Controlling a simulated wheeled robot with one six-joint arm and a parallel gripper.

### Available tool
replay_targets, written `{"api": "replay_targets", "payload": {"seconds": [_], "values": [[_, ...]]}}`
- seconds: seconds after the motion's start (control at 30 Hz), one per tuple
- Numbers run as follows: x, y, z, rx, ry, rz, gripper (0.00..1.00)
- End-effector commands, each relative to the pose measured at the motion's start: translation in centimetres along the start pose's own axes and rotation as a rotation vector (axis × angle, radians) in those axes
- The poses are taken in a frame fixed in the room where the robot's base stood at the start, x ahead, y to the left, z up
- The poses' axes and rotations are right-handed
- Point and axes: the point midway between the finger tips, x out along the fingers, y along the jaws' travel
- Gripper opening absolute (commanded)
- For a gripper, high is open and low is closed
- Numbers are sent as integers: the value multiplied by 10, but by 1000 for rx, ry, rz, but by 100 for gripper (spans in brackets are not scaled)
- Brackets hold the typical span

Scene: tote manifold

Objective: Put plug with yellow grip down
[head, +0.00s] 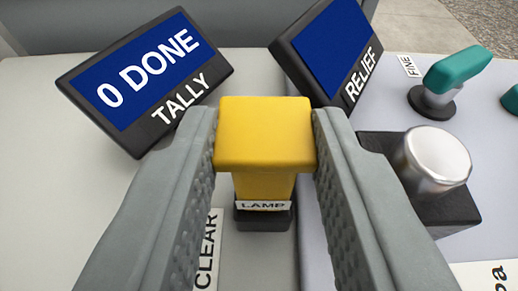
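The plug with the yellow grip (265,135) is in the middle of the head view, upright, with a wide top and a narrower stem. My gripper (265,140) has one finger against each side of the grip's top and is shut on it. Below the stem is a dark base (263,220) with a white label reading LAMP (263,206). I cannot tell whether the plug is seated in this base or just above it. The plug's lower end is hidden.
A TALLY display (145,80) reading 0 DONE stands behind left, and a blank RELIEF display (330,50) behind right. At right are a silver knob (437,157) on a black block and a teal lever (457,70) beside a FINE label. A CLEAR label (207,255) lies near the left finger.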

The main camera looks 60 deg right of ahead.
Motion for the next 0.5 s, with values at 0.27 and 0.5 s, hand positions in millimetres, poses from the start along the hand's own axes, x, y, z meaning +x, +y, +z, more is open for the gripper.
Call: {"api": "replay_targets", "payload": {"seconds": [0.27, 0.5], "values": [[37, 0, 5, -2, -1, 2, 29], [41, 0, 6, -2, -2, -1, 29]]}}
